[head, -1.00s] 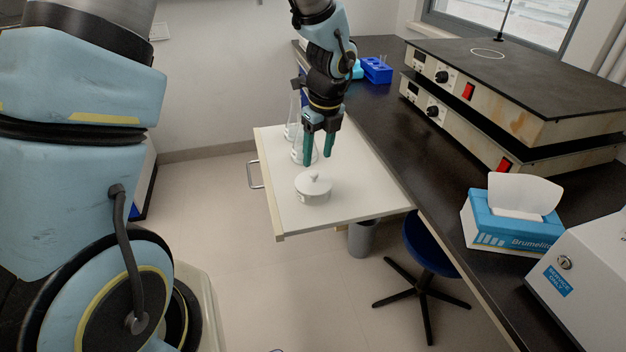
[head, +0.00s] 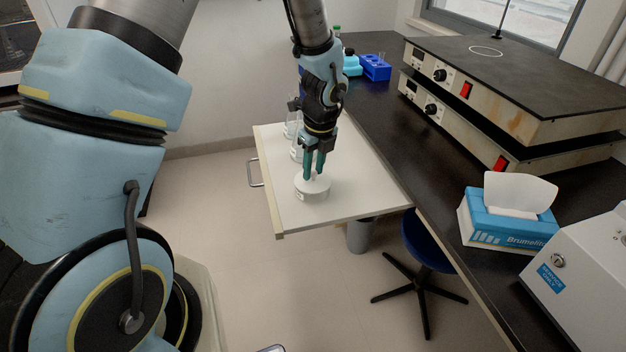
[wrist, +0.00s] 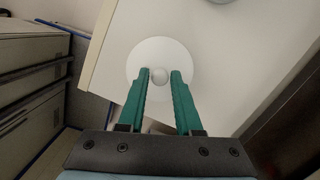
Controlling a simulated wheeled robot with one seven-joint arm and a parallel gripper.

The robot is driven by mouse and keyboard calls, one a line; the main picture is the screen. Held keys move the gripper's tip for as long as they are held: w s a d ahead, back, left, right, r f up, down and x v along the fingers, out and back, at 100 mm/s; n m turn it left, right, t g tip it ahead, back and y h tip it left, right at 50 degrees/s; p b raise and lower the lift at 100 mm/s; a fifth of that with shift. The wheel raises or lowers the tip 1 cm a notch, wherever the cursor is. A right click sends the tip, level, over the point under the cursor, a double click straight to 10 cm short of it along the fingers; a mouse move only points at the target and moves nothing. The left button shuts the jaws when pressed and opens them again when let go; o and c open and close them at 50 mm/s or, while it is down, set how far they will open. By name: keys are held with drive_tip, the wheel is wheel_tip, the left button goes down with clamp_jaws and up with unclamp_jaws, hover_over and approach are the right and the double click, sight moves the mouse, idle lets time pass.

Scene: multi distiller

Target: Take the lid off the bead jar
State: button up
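The bead jar (head: 312,194) is a small white round pot standing on the pulled-out white board. Its white lid (head: 322,185) is on it, and its contents are hidden. In the wrist view the lid (wrist: 150,55) shows from above with a round knob (wrist: 160,76) in its middle. My gripper (head: 314,176) points down at the lid. In the wrist view my gripper (wrist: 160,74) has its green fingers apart, one on each side of the knob, with small gaps visible. Nothing is held.
Glass flasks (head: 297,150) stand behind the jar on the white board (head: 352,180). The dark bench (head: 400,150) runs along the right, with stacked hotplates (head: 480,90) and a tissue box (head: 490,225). A blue stool (head: 425,250) stands below. The board is clear right of the jar.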

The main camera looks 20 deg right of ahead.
clamp_jaws()
drive_tip(key=shift+r, duration=0.1)
